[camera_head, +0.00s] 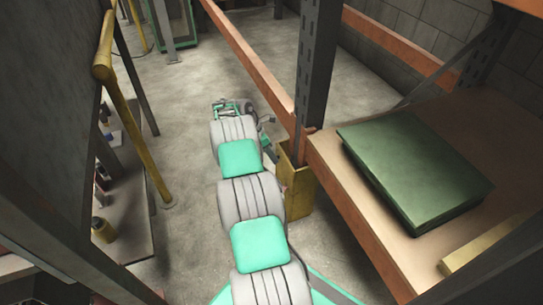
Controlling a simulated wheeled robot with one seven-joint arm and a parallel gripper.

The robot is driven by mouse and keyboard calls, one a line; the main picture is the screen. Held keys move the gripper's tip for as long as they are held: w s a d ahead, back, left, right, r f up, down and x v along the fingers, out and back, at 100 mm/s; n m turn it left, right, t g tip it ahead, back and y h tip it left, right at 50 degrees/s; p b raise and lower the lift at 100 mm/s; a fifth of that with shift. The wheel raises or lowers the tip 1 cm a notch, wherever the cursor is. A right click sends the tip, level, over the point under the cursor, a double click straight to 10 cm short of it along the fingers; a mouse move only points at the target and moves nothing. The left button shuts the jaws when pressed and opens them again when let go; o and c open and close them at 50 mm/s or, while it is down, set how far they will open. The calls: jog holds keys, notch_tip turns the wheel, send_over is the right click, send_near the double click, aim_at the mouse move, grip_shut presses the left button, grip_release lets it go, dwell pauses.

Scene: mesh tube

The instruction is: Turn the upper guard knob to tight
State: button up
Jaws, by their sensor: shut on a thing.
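A yellow guard (298,190) stands around the foot of the dark rack upright, at the middle of the view. My arm reaches away from the bottom of the view, and its far end bends right and back toward the guard. My gripper (269,149) is small and partly hidden behind my arm, close to the guard's upper left side. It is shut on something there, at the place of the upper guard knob. The knob itself is hidden, so its turn position cannot be told.
A rack shelf (350,215) on the right carries a green box (418,170). Orange beams (245,60) run beside the upright. A yellow rail (135,110) and a low shelf with small items (103,228) stand at left. The concrete floor (190,110) beyond is mostly clear.

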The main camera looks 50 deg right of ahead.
grip_shut()
jog(key=shift+s+r+t+p, duration=0.1)
jog(key=shift+r+t+p, duration=0.05)
jog(key=shift+t+p, duration=0.2)
jog(key=m+t+h+b, duration=0.1)
jog(key=t+h+b, duration=0.1)
jog(key=t+h, duration=0.1)
jog(key=s+f+m+t+h+b, duration=0.1)
jog(key=t+h+b, duration=0.1)
jog(key=t, duration=0.3)
jog(key=a+f+m+t+h+b, duration=0.1)
jog(key=m+t+h+b, duration=0.1)
jog(key=t+h, duration=0.2)
jog(key=shift+s+a+t, duration=0.1)
jog(key=shift+s+t, duration=0.15)
jog(key=shift+s, duration=0.1)
dwell(0.4)
jog(key=shift+r+h+b, duration=0.2)
jog(key=shift+h+b, duration=0.1)
